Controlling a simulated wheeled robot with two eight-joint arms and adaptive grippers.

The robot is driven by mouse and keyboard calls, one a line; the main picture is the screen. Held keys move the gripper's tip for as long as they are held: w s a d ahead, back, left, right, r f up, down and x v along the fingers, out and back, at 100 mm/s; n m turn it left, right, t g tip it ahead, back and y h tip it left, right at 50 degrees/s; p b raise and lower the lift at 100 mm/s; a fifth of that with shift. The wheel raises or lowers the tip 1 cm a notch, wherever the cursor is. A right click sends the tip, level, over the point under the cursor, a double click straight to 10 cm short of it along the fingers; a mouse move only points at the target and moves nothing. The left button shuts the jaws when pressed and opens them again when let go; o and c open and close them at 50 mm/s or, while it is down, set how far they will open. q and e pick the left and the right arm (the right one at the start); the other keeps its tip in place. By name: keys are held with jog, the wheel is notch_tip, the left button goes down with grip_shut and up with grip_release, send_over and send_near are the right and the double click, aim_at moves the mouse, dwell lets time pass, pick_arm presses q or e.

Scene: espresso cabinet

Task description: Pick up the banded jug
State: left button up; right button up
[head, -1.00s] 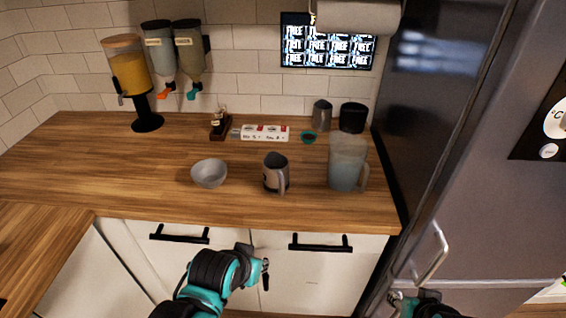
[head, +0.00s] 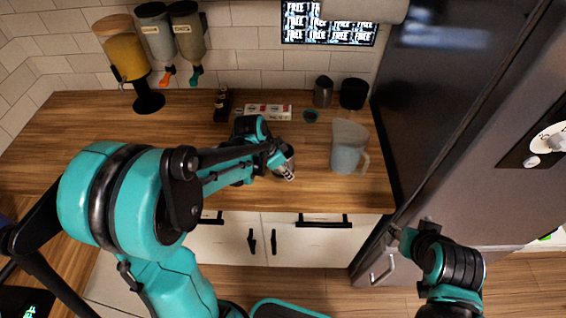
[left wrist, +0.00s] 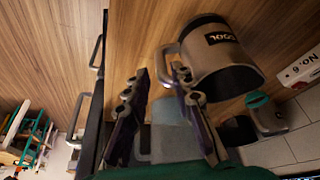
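The banded jug (left wrist: 222,58) is a grey metal jug with a dark labelled band and a side handle; it fills the upper right of the left wrist view. In the head view it stands on the wooden counter, mostly hidden behind my left gripper (head: 284,170). In the left wrist view my left gripper (left wrist: 160,70) has its two fingers apart, with the jug's handle close to the tips. I cannot tell whether a finger touches it. My right gripper (head: 402,236) is low by the fridge, far from the jug; its fingers are unclear.
A translucent pitcher (head: 348,148) stands right of the jug. A dark metal pitcher (head: 323,92), a black cup (head: 353,94) and a white box (head: 268,112) are behind. A juice dispenser (head: 128,62) is at the back left. The fridge (head: 450,120) bounds the right side.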

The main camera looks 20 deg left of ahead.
pick_arm(q)
jog(key=x, duration=0.2)
jog(key=b+x, duration=0.1)
jog(key=x, duration=0.2)
jog(key=shift+a+f+b, duration=0.15)
jog(key=shift+a+b, duration=0.1)
jog(key=shift+b, duration=0.05)
jog(key=shift+w+d+f, duration=0.1)
jog(key=shift+d+f, duration=0.05)
jog(key=shift+f, duration=0.2)
jog(key=shift+r, duration=0.1)
grip_shut()
jog(key=shift+r, duration=0.2)
